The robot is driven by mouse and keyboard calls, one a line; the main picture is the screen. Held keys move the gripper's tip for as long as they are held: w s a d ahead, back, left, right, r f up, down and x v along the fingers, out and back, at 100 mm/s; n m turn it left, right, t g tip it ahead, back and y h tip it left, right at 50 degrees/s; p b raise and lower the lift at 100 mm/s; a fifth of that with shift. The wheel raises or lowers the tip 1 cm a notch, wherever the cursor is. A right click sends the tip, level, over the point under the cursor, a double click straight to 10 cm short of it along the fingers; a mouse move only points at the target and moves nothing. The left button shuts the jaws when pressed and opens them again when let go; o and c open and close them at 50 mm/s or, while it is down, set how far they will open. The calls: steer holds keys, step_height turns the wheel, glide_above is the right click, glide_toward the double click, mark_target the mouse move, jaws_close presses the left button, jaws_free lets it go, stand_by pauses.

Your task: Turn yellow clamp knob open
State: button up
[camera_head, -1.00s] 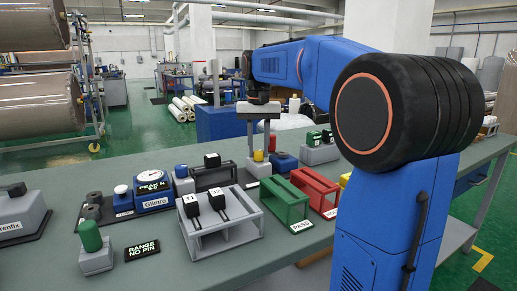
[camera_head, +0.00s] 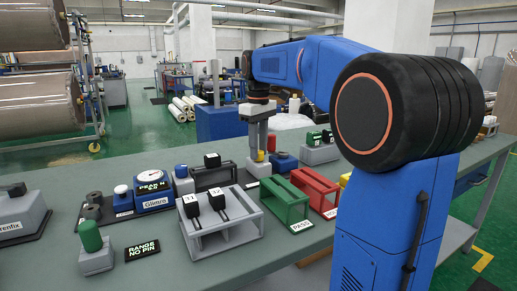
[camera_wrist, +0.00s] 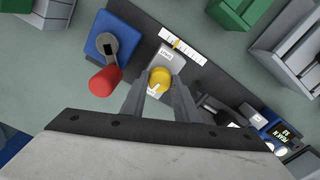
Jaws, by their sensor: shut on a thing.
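The yellow clamp knob (camera_wrist: 159,76) sits on a small grey block (camera_wrist: 170,58) with a white label in the wrist view. A light mark shows on the knob's near side. My gripper (camera_wrist: 157,85) points down, with one finger on each side of the knob, shut on it. In the head view, the knob (camera_head: 260,156) shows only in part between the fingers of my gripper (camera_head: 259,154), above the grey block (camera_head: 258,168) on the bench.
A blue block with a red-handled lever (camera_wrist: 104,80) stands close left of my gripper in the wrist view. A white scale strip (camera_wrist: 182,45) lies beyond the knob. In the head view, green (camera_head: 287,205) and red (camera_head: 316,188) trays stand nearby on the bench (camera_head: 190,270).

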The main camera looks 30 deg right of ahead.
steer(key=shift+n, duration=0.8)
steer(key=o, duration=1.1)
steer(key=shift+c, duration=0.2)
steer(key=shift+r, duration=0.1)
step_height(320, 180, up, 17)
steer(key=shift+r, duration=0.1)
